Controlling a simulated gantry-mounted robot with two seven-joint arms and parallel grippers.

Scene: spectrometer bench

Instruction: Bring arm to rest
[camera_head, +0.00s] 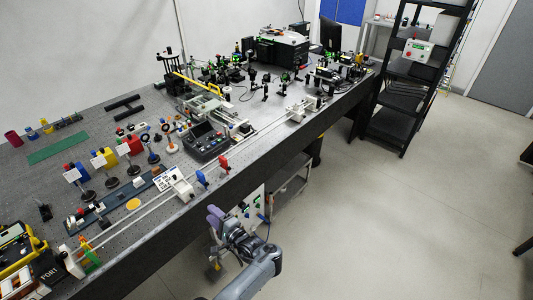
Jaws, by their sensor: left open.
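My left arm comes in at the bottom middle, in front of the long optical bench (150,262) and over the floor beside it. My left gripper (214,262) is small in the picture, low by the bench's front side. It is open, with nothing seen between its fingers. It is apart from the things on the bench top. My right arm and gripper are not in view.
A black shelf rack (402,98) stands at the right. Below the bench edge is a cart (290,183). The grey floor (400,220) is wide and clear.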

